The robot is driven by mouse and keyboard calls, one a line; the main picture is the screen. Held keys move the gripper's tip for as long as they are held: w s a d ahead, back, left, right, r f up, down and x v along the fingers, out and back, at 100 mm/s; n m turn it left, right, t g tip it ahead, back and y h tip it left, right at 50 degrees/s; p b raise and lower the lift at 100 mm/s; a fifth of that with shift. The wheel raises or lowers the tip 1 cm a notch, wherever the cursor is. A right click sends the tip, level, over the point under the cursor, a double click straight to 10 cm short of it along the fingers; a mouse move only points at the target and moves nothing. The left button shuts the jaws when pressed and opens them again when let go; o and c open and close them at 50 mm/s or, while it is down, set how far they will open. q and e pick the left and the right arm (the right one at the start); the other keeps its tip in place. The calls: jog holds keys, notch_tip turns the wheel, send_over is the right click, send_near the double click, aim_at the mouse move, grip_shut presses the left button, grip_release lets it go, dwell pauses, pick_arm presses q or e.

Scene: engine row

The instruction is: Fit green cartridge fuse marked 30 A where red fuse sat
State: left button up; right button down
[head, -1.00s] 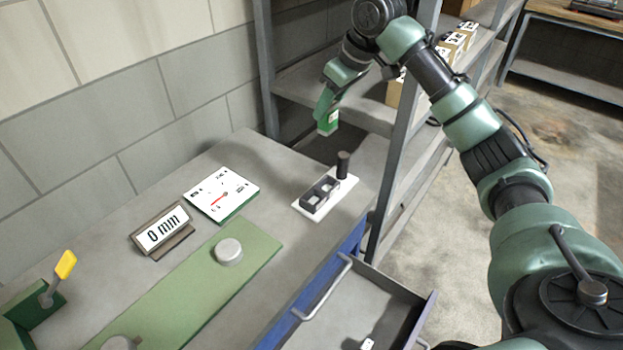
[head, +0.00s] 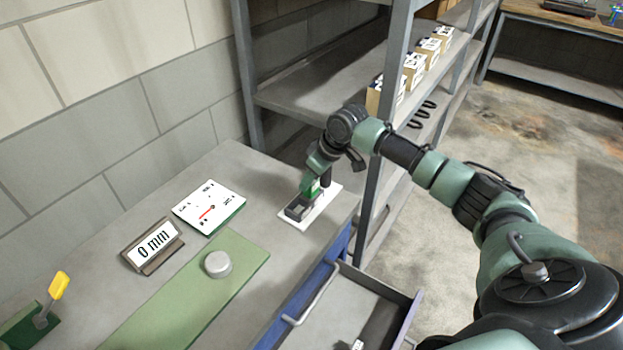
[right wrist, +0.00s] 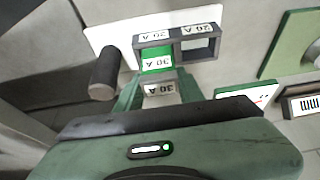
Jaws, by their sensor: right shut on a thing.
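The fuse holder (head: 293,212) is a dark two-compartment block on a white plate, with a dark round post beside it. In the right wrist view the holder (right wrist: 214,45) has a label by each compartment; the right compartment looks empty. My right gripper (head: 311,188) is shut on the green fuse (right wrist: 157,62), marked 30 A, which is at the left compartment, nearest the post. The fuse appears lined up with that compartment; I cannot tell how deep it sits. In the head view the fingers partly hide it. No red fuse and no left gripper are in view.
The dark post (right wrist: 103,75) stands close beside the gripper. A white dial panel (head: 209,204), a "0 mm" sign (head: 153,245) and a green mat (head: 190,290) lie left on the bench. An open drawer (head: 345,310) juts out in front; shelving stands behind.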

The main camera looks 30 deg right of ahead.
jog(key=shift+w+f, duration=0.1)
jog(key=shift+f, duration=0.55)
jog(key=shift+f, duration=0.15)
jog(key=c, duration=0.9)
grip_release()
jog(key=b+v, duration=0.2)
jog(key=v, duration=1)
